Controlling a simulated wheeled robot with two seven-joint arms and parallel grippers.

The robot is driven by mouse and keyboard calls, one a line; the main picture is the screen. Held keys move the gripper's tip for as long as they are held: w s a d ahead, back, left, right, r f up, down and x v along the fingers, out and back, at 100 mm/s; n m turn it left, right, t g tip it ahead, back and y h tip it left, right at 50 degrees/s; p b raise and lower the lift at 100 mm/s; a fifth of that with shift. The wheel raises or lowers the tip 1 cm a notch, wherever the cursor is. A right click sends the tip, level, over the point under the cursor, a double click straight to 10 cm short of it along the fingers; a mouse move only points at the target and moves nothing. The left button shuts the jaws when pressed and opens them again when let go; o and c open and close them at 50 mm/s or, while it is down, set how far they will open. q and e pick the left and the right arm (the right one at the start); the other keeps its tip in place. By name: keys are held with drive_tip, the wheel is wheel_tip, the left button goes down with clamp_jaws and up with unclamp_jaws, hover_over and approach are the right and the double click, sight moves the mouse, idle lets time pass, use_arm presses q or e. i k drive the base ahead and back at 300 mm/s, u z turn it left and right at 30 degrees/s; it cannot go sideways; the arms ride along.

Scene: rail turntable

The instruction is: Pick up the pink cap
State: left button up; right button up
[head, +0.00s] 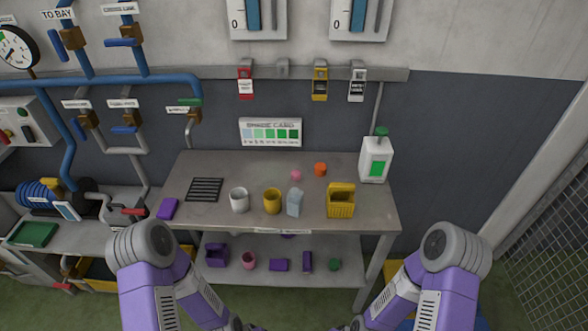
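A small pink cap (296,174) sits on the grey metal table top, towards the back and right of the middle. An orange cap-like piece (320,169) is just to its right, with a small gap. My two arms reach in at the lower left and lower right, and their forearms run down to the bottom edge of the head view. Both grippers are out of the picture below that edge. Both arms are well in front of the pink cap.
The table (365,215) also holds a white cup (239,200), yellow cup (272,201), pale blue piece (295,203), yellow bin (341,200), black rack (205,189) and white bottle (376,160). Purple, pink and green items stand on the lower shelf (340,273).

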sight(296, 175)
drive_tip(key=u, duration=0.55)
drive_tip(key=k, duration=1.25)
drive_tip(key=z, duration=0.15)
drive_tip(key=i, duration=0.6)
drive_tip(key=z, duration=0.6)
drive_tip(key=i, duration=1.1)
drive_tip(key=u, duration=0.45)
